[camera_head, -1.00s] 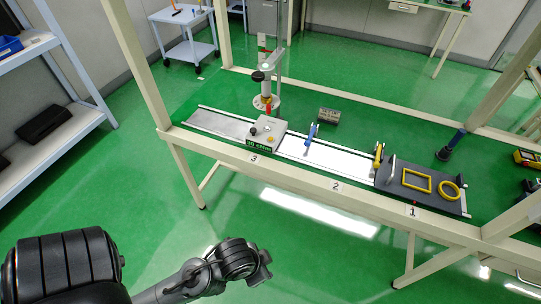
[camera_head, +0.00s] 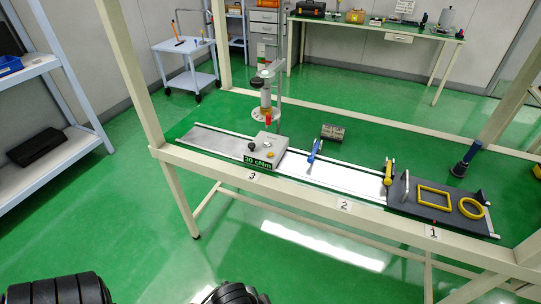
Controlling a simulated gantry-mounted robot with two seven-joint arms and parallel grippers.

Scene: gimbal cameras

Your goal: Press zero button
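No zero label is legible, so I cannot tell which control is the zero button. Dark links of my arm show at the bottom edge, well below and apart from the bench. Neither gripper's fingers are in view.
The beige bench frame (camera_head: 318,200) runs along the front, with an upright post (camera_head: 131,80) left of the device. A blue clamp (camera_head: 314,151), a metal cylinder (camera_head: 333,132) and a dark board (camera_head: 446,205) with yellow shapes lie to the right. A stand (camera_head: 279,95) rises behind the device.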

